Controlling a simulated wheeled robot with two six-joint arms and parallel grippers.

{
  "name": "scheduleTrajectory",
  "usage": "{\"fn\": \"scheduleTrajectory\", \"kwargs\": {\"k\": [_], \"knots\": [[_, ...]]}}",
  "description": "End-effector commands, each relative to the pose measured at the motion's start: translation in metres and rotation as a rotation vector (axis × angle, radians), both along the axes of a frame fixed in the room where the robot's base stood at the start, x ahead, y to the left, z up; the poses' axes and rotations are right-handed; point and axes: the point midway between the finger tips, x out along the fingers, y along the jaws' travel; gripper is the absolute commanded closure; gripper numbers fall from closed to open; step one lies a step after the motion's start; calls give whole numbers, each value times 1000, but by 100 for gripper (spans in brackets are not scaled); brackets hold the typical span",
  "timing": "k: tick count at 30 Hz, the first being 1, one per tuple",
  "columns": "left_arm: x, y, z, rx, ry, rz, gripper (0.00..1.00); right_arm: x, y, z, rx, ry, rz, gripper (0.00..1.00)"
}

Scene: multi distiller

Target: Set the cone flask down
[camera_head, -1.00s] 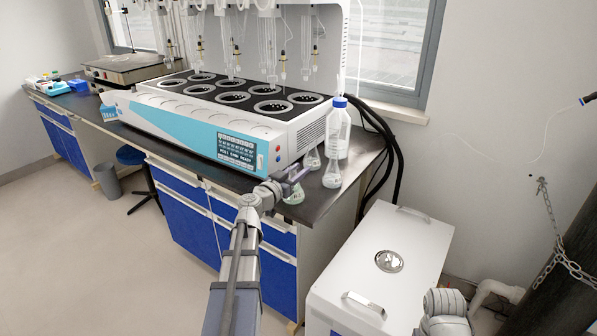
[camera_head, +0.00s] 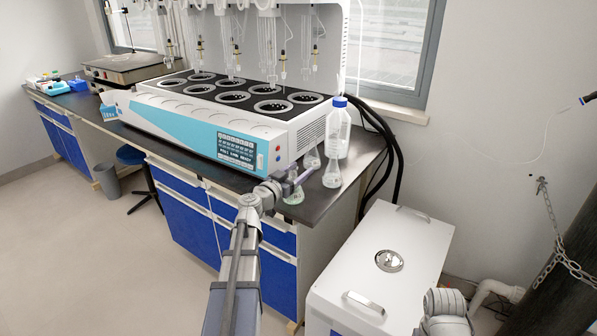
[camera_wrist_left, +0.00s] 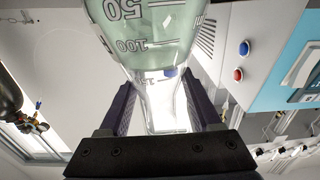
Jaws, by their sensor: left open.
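The cone flask (camera_head: 294,196) is upright at the front right end of the dark bench top (camera_head: 318,208), apparently resting on it. My left gripper (camera_head: 290,181) is at its neck, hiding part of it. In the left wrist view, the clear flask (camera_wrist_left: 158,45) with its graduation marks and pale green liquid appears upside down. Its neck lies between the two dark fingers of my left gripper (camera_wrist_left: 163,108), which are open around it. My right gripper is not in view; a grey arm part of mine shows at the lower right.
Two more flasks, one nearer (camera_head: 332,176) and one farther (camera_head: 312,159), and a blue-capped bottle (camera_head: 338,130) stand close behind and right. The distiller (camera_head: 205,125) is just left. A white cabinet (camera_head: 410,245) stands right of the bench.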

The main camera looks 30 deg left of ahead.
Motion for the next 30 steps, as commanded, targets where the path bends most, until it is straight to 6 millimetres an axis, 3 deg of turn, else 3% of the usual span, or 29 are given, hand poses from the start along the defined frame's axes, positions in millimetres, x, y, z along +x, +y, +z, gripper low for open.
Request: {"fn": "scheduleTrajectory", "kwargs": {"k": [12,18,30], "knots": [[-78,4,1,0,0,3,35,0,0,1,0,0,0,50],[-107,8,1,0,0,2,35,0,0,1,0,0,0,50],[-120,9,1,0,0,0,35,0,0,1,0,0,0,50]]}}
